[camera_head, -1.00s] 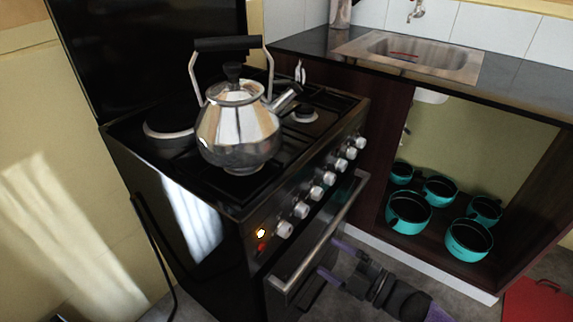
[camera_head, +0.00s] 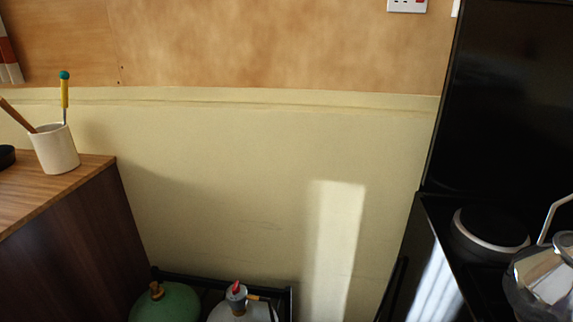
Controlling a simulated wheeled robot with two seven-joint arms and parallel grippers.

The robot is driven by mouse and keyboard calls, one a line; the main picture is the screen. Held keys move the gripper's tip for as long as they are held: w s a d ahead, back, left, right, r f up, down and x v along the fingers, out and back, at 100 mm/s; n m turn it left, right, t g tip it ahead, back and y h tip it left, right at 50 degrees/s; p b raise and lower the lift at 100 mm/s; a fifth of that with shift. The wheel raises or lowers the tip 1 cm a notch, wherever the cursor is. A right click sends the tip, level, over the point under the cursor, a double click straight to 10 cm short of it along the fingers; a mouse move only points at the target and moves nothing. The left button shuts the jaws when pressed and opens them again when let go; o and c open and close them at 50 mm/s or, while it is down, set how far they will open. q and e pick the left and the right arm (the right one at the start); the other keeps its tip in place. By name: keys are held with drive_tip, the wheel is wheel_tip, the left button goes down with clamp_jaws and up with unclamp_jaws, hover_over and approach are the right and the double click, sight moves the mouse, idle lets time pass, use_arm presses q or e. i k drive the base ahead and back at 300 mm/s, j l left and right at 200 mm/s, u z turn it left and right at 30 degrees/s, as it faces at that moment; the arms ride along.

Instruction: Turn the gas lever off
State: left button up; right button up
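A grey gas cylinder (camera_head: 217,313) stands low at the bottom of the head view, against the wall. A regulator (camera_head: 236,296) with a small red lever (camera_head: 237,286) sits on top of it. A dark hose or fitting leaves the regulator to the right. A green cylinder (camera_head: 165,304) with a brown cap stands to its left. Only the tops of both cylinders show; their lower parts are below the picture. Neither of my grippers is in view.
A wooden counter (camera_head: 85,176) with a white utensil pot (camera_head: 54,149) stands at the left. The black stove (camera_head: 434,222) with the kettle (camera_head: 545,278) stands at the right. A dark rack edge (camera_head: 185,279) runs behind the cylinders. Floor room is hidden.

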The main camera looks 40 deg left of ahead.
sight(235, 289)
drive_tip(key=u, duration=1.7)
